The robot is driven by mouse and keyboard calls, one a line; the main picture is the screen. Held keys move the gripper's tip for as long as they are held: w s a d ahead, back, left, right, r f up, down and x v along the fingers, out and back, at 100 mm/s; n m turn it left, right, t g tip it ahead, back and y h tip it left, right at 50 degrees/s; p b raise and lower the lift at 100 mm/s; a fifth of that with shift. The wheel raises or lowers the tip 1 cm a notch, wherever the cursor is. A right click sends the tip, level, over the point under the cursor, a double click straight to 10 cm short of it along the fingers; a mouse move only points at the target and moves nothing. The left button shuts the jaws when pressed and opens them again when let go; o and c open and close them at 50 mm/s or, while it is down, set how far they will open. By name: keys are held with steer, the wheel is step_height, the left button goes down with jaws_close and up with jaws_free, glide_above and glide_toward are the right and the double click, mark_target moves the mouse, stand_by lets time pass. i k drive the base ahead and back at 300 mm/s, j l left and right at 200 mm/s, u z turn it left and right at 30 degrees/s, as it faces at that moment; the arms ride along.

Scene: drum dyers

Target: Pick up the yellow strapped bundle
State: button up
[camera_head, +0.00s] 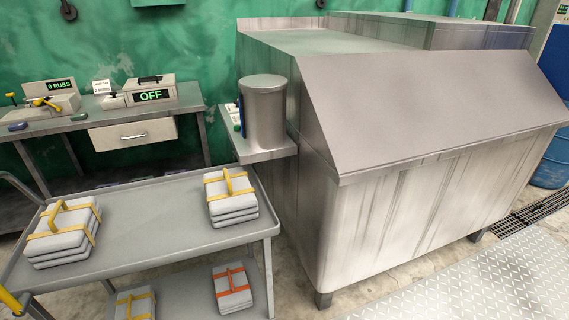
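Several strapped bundles of grey-white folded stacks are on a grey two-level cart. On its top shelf, one yellow strapped bundle (63,233) sits at the left and another yellow strapped bundle (231,197) at the right corner. Each has a raised yellow strap loop on top. On the lower shelf, a third yellow strapped bundle (135,304) is cut off by the bottom of the picture. An orange-strapped bundle (232,289) lies to its right. My gripper is not in view.
The cart's top shelf (150,216) is bare between its two bundles. A large metal vat (420,190) with a sloped lid stands right of it. A metal canister (264,112) sits on a side ledge. A bench (100,118) with devices stands behind.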

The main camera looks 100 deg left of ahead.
mark_target(64, 224)
steer(key=u, duration=4.1)
steer(key=j+z, duration=0.2)
steer(key=k+j, duration=0.35)
steer(key=j+z, duration=0.05)
